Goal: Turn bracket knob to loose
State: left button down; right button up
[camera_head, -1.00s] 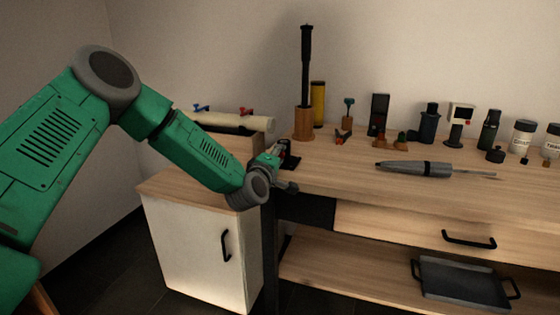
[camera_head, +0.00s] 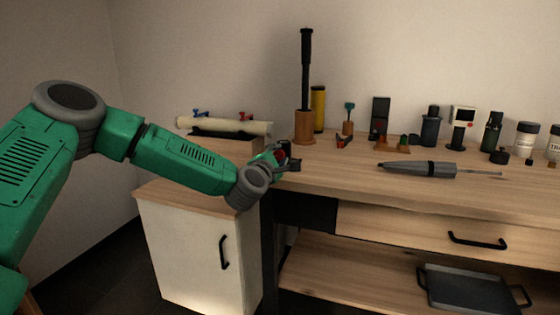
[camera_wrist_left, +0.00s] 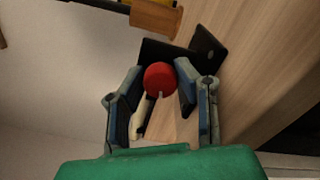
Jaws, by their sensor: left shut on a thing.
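The bracket is a small black piece (camera_wrist_left: 207,45) at the bench's left end, with a round red knob (camera_wrist_left: 160,77) on it. In the head view the bracket (camera_head: 295,164) shows just beyond my left gripper (camera_head: 281,158), which hides most of the knob. In the left wrist view, the two fingers of my left gripper (camera_wrist_left: 158,92) are on either side of the red knob, shut on it. The knob's lower part and its stem are partly hidden between the fingers. My right gripper is not in view.
A grey pen-shaped tool (camera_head: 417,169) lies on the workbench (camera_head: 360,188). Several bottles and devices line the back. A white cabinet (camera_head: 200,245) stands below my left arm.

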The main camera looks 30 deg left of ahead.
pick_arm(q)
jog(key=shift+s+f, duration=0.15)
jog(key=shift+f, duration=0.4)
jog(key=c, duration=1.3)
grip_release()
jog(key=shift+a, duration=0.1)
jog(key=shift+o, duration=0.5)
jog(key=shift+r, duration=0.1)
